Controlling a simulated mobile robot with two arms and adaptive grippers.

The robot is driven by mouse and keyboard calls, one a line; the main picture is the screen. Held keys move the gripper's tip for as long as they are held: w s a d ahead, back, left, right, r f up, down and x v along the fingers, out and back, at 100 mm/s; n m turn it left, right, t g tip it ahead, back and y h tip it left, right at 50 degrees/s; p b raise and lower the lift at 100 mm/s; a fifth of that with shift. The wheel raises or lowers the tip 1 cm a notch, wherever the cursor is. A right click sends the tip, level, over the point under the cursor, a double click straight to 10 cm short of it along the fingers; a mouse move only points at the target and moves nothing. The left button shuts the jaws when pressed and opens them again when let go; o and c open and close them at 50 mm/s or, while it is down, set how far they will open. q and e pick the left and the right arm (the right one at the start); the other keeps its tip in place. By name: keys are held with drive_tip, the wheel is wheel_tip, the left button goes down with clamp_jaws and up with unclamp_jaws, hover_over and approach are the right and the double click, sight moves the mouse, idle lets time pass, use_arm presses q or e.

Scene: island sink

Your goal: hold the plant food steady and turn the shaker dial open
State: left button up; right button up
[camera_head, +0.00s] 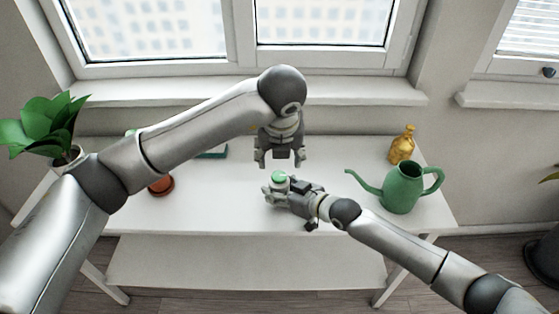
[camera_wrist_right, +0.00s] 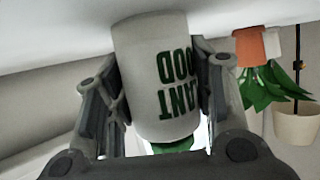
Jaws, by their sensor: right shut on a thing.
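The plant food (camera_head: 280,176) is a small white container with a green top, on the white table in the head view. In the right wrist view the plant food (camera_wrist_right: 155,75) shows its white body and dark green lettering, upside down in that picture, with part of its green top at the lower edge. My right gripper (camera_head: 272,190) is shut on its body from the side; its fingers (camera_wrist_right: 160,90) lie on both sides of it. My left gripper (camera_head: 281,161) is open and empty, pointing down just above and behind the green top. The dial's setting cannot be made out.
A green watering can (camera_head: 403,188) and an amber bottle (camera_head: 402,146) stand on the right of the table (camera_head: 226,213). A terracotta pot (camera_head: 161,186) and a teal item (camera_head: 212,153) are partly behind my left arm. A potted plant (camera_head: 40,125) is at left.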

idle(0.4)
drive_tip(key=o, duration=1.2)
drive_tip(key=shift+c, duration=0.2)
